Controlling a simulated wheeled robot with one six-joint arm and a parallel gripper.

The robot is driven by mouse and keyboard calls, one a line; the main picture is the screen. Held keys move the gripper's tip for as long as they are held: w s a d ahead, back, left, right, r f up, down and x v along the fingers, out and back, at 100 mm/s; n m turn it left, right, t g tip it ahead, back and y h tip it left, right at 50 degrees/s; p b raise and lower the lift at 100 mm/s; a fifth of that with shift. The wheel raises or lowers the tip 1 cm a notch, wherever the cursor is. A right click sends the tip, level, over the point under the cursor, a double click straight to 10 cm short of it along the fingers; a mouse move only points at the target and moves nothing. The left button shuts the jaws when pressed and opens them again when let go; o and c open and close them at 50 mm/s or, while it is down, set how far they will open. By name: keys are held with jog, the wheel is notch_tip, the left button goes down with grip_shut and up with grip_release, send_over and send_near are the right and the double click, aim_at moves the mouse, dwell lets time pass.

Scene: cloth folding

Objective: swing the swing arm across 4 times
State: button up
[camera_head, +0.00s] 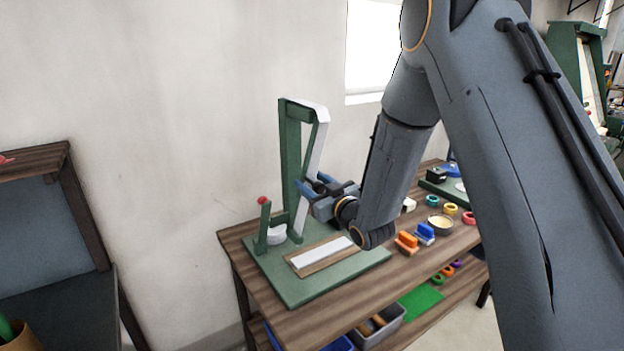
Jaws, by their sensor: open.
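A green folding fixture stands on the wooden table, with a flat green base plate (310,289). A tall green upright (290,150) rises from its back, and a white strip (316,150) hangs down from its top. A short green lever with a red knob (263,222) stands at the left of the base; which part is the swing arm I cannot tell for certain. My gripper (309,184) is open beside the tall upright, its blue fingers pointing left near the white strip. Whether they touch it is unclear. A white piece (322,257) lies flat in a wooden frame on the base.
To the right on the table (350,303) are an orange block (406,242), a blue block (425,232), a bowl (440,224) and several coloured rings. A wall is close behind. A dark wooden shelf unit (70,210) stands at left.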

jog(key=shift+w+a, duration=0.1)
jog(key=shift+w, duration=0.15)
grip_shut()
jog(key=shift+f, duration=0.1)
